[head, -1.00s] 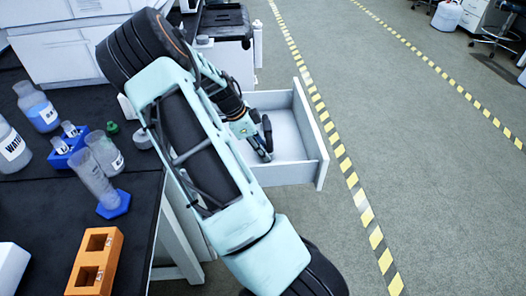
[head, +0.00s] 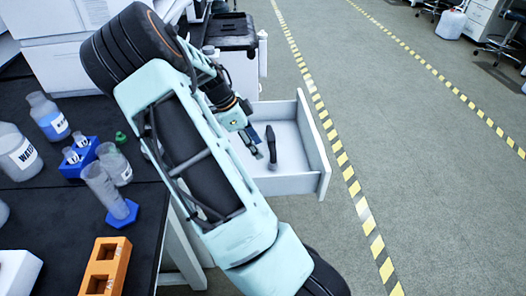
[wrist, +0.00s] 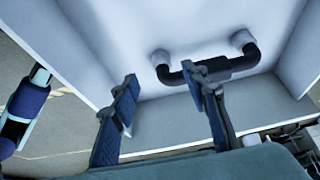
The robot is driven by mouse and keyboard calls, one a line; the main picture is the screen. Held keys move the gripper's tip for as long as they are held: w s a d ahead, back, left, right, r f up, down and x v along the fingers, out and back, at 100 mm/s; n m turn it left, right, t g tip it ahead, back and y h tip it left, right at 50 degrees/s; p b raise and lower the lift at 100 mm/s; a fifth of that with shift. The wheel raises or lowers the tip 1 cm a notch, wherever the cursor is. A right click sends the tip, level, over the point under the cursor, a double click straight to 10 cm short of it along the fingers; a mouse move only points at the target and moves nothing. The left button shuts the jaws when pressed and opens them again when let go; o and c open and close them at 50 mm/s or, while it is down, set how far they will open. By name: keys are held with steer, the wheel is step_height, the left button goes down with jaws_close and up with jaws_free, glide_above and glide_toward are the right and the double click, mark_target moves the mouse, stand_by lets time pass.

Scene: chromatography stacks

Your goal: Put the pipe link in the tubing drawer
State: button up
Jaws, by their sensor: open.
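The tubing drawer (head: 312,150) stands pulled out, white and open at the top, beside the bench. The pipe link, a dark U-shaped tube with pale round ends (wrist: 225,68), shows in the wrist view against the drawer's white inside (wrist: 110,45). My gripper (head: 265,158) reaches down into the drawer in the head view. Its two blue-padded fingers are spread apart in the wrist view (wrist: 165,95). The right fingertip overlaps the link in the picture; I cannot tell whether they touch.
The black bench (head: 40,220) at left carries bottles, an orange block (head: 107,268), a blue rack (head: 80,160) and a cylinder on a blue foot (head: 118,214). A dark-topped unit (head: 232,32) stands behind the drawer. Open floor lies right of it, beyond striped tape.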

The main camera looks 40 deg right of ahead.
steer(key=shift+p+v, duration=0.3)
steer(key=shift+v, duration=1.6)
